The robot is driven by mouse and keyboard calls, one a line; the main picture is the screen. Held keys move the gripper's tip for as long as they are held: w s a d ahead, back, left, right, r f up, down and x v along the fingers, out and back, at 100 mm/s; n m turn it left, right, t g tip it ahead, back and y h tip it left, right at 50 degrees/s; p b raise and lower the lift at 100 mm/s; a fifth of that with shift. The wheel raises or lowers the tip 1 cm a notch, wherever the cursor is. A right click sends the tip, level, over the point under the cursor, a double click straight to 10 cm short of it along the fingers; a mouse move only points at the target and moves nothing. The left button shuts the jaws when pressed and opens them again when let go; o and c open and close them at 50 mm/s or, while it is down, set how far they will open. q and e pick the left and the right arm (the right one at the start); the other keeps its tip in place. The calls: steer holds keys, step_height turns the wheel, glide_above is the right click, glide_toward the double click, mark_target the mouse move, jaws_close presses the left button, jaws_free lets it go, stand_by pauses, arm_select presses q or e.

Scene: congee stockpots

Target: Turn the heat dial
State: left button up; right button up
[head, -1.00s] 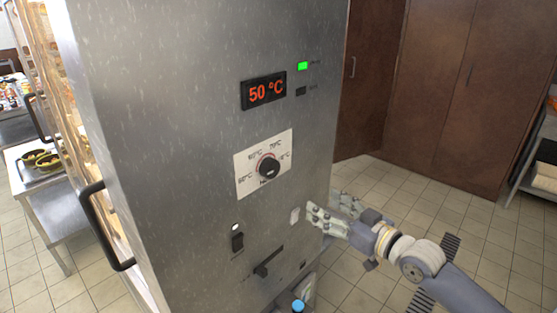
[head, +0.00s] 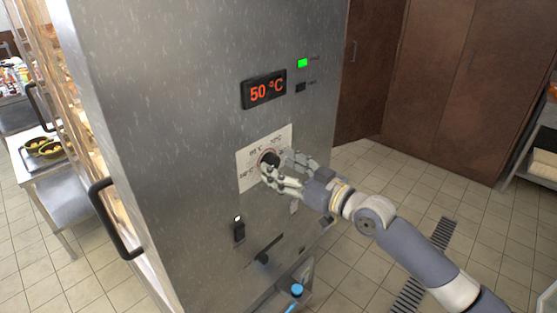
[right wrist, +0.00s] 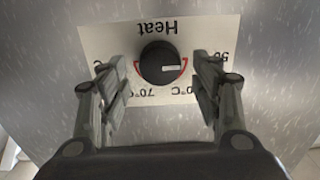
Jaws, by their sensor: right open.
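The heat dial is a round black knob (right wrist: 160,64) with a pale pointer mark, set on a white label plate (right wrist: 98,32) marked "Heat" and temperatures. In the head view the knob (head: 268,158) is partly covered by my right gripper (head: 276,166). My right gripper (right wrist: 160,85) is open, with one finger on each side of the knob in the right wrist view. A gap shows between each finger and the knob. The red display (head: 265,90) above reads 50 °C. My left gripper is in neither view.
The steel cabinet (head: 190,110) has a green lamp (head: 302,63), a black switch (head: 239,230) and a lever (head: 265,255) on its front. A black door handle (head: 112,220) sticks out at the left. Tiled floor (head: 400,190) is free at the right.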

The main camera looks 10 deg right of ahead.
steer(key=shift+w+a, duration=0.4)
steer(key=shift+w, duration=0.1)
steer(key=c, duration=1)
steer(key=shift+c, duration=0.2)
steer(key=shift+m, duration=0.3)
steer(key=m+p, duration=0.1)
steer(key=m, duration=0.4)
steer(key=shift+d, duration=0.1)
steer(key=m+p, duration=0.1)
steer(key=m, duration=0.5)
steer(key=shift+w+d, duration=0.1)
steer(key=shift+f, duration=0.1)
